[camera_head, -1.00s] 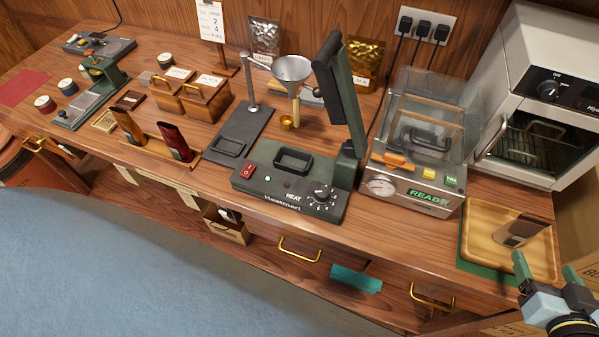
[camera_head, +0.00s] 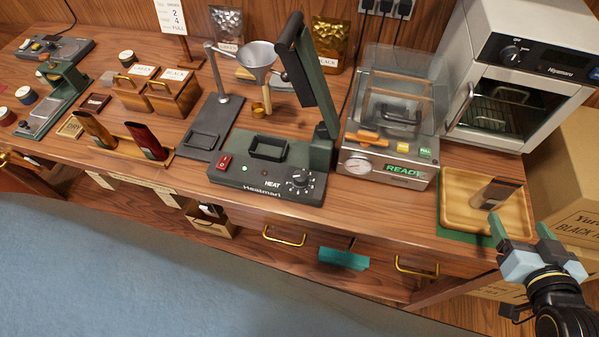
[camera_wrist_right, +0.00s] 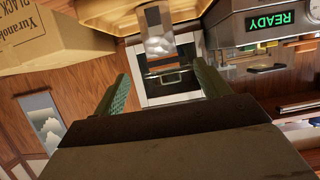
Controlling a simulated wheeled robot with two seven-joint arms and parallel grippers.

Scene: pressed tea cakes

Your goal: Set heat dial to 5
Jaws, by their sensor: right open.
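The heat dial (camera_head: 299,181) is a black knob with white marks around it, on the front right of the dark green heat sealer (camera_head: 262,181). The sealer's lid arm (camera_head: 308,75) stands raised, and a green light glows beside its red switch. The dial's exact setting is too small to read. My right gripper (camera_head: 521,230) is open and empty at the lower right, in front of the wooden tray and well right of the dial. Its green fingers also show apart in the right wrist view (camera_wrist_right: 158,90). My left gripper is not in view.
A packing machine (camera_head: 390,150) reading READY stands right of the sealer. The wooden tray (camera_head: 455,222) holds a shiny pouch (camera_head: 495,193). An oven (camera_head: 520,75) and cardboard boxes (camera_head: 570,185) are at the right. A funnel stand (camera_head: 215,110) is left of the sealer.

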